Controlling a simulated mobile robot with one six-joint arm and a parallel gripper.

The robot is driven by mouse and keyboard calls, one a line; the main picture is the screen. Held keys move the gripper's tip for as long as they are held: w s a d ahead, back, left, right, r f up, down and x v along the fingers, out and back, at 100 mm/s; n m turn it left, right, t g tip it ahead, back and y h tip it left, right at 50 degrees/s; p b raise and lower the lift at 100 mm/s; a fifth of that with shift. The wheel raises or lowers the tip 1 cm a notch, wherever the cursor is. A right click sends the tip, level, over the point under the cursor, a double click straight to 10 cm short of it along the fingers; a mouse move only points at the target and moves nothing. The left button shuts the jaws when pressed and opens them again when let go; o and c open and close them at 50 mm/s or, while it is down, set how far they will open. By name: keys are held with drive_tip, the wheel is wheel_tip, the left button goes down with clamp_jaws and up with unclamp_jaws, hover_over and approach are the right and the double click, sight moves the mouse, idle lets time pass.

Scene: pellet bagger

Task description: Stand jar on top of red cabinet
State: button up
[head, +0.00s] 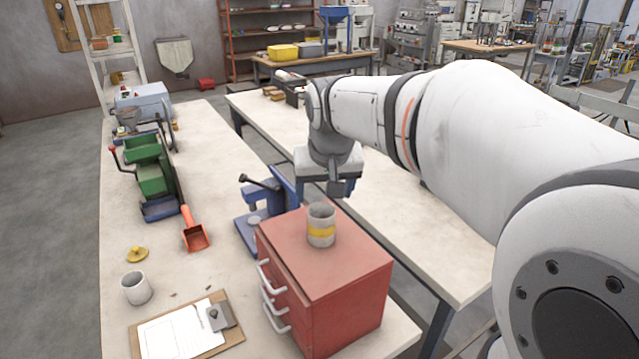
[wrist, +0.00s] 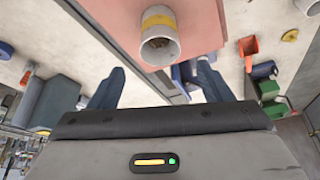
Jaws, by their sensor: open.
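A pale grey jar (head: 321,226) with a yellow band stands upright on top of the red cabinet (head: 330,258), near the middle of its top. The jar is open at the top and also shows in the wrist view (wrist: 160,38), with something brownish inside. My gripper (head: 327,190) is open and empty, above and just behind the jar in the head view. In the wrist view, the blue fingers of my gripper (wrist: 160,68) are spread wide. The jar lies beyond their tips, apart from them. The red cabinet top (wrist: 118,20) shows around the jar.
A white cup (head: 137,288), a yellow lid (head: 137,254) and a clipboard (head: 172,333) lie on the bench left of the cabinet. A blue press (head: 262,205), an orange scoop (head: 194,235) and a green machine (head: 148,165) stand behind. A second bench (head: 430,240) is largely clear.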

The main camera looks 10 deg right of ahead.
drive_tip(key=s+f, duration=0.4)
drive_tip(key=s, duration=0.5)
drive_tip(key=s+f+n+g, duration=0.1)
drive_tip(key=s+f, duration=0.4)
drive_tip(key=s, duration=0.4)
drive_tip(key=shift+s+d+f, duration=0.2)
drive_tip(key=shift+s+d, duration=0.05)
drive_tip(key=shift+d, duration=0.2)
